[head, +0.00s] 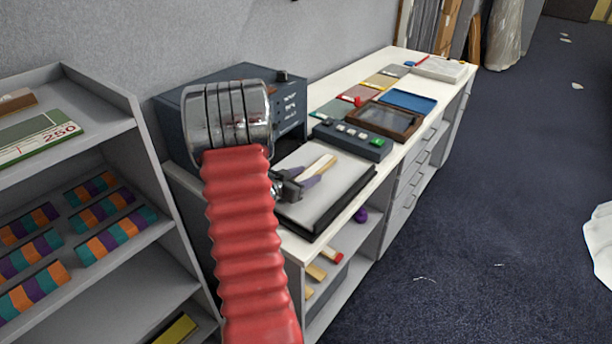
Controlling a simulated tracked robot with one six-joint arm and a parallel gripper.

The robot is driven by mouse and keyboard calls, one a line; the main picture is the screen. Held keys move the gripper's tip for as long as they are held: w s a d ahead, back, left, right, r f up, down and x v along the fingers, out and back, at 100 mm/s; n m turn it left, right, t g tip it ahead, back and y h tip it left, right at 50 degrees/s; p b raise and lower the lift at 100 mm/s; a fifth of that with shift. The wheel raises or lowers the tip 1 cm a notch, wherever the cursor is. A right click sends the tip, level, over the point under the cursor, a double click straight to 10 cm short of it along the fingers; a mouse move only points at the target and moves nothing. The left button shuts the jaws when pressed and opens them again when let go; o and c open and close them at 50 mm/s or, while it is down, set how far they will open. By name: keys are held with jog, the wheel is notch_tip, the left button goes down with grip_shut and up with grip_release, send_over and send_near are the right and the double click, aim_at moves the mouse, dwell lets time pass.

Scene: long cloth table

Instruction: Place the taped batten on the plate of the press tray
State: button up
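The press tray (354,193) is a black, flat, open tray with a light grey plate (312,210) inside, on the near end of the white table. The taped batten (319,165) is a short pale wooden bar with dull purple on it, over the plate. My gripper (303,180) is at the batten's near end, low over the tray's left part, with its dark fingers close around that end. Whether the fingers press on the batten, and whether it rests on the plate or is just above it, I cannot tell.
A dark blue-grey box with knobs (290,108) stands behind the tray. A control box with buttons (352,138) and a brown framed tray (385,120) lie farther along the table. A grey shelf with striped blocks (115,234) stands at left. Open carpet (480,220) lies at right.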

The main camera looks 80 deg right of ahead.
jog(key=shift+o, duration=1)
jog(key=shift+w+a+r, duration=0.1)
jog(key=shift+a+r, duration=0.05)
jog(key=v, duration=1.1)
jog(key=shift+w+a+r, duration=0.1)
jog(key=shift+a+r, duration=0.05)
jog(key=shift+a, duration=0.15)
